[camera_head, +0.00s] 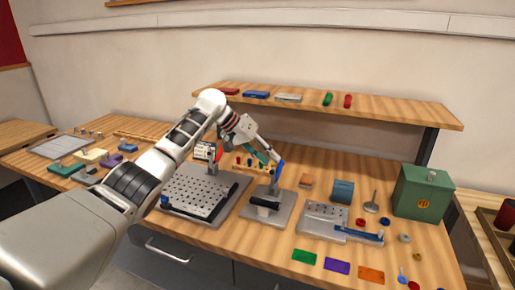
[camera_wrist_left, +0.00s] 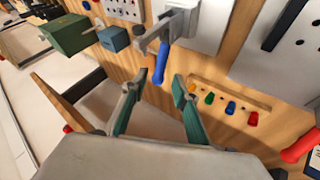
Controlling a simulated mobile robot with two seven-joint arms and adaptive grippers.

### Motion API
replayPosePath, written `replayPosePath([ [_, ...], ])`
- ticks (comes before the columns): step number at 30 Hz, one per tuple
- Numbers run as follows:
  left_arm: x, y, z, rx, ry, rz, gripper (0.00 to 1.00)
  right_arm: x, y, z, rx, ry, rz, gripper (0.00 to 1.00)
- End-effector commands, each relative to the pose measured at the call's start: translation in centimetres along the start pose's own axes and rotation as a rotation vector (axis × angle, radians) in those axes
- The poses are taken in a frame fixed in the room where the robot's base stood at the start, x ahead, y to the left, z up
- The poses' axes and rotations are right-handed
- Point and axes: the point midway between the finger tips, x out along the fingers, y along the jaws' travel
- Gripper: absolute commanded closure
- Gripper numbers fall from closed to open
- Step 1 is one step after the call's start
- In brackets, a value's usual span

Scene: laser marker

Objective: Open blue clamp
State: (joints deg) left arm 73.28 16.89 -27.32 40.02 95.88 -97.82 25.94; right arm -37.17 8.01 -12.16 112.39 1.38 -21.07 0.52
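The blue clamp has a blue handle (camera_head: 280,168) that stands up from a metal clamp on a grey base plate (camera_head: 285,211). In the left wrist view the blue handle (camera_wrist_left: 161,62) lies just beyond my fingertips, roughly in line with the gap between them. My left gripper (camera_head: 268,155) is above and beside the clamp in the head view. In the left wrist view its two teal fingers (camera_wrist_left: 156,88) are spread apart with nothing between them. I cannot tell whether a finger touches the handle. My right gripper is not in view.
A second clamp with a red handle (camera_head: 219,153) stands at the left on a perforated plate (camera_head: 185,184). A rack of coloured pegs (camera_wrist_left: 229,101) is close to my fingers. A wooden shelf (camera_head: 380,110) runs behind. A green box (camera_head: 423,193) stands at the right.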

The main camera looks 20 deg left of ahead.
Motion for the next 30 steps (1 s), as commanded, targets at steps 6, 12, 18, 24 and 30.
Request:
replayPosePath([
  [6,-3.9,0.0,-0.1,0.0,0.002,0.0,0.71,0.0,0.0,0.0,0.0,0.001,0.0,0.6],
  [12,-5.4,0.0,-0.1,-0.001,0.001,0.002,0.71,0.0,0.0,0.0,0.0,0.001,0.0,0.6],
  [18,-5.6,0.0,0.0,-0.001,0.0,0.001,0.71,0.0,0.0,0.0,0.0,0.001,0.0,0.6],
  [24,-5.5,0.1,-0.1,-0.001,0.001,0.001,0.71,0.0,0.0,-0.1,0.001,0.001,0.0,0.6],
  [30,-5.5,0.1,-0.1,-0.001,0.001,0.001,0.71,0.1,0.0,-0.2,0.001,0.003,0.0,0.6],
])
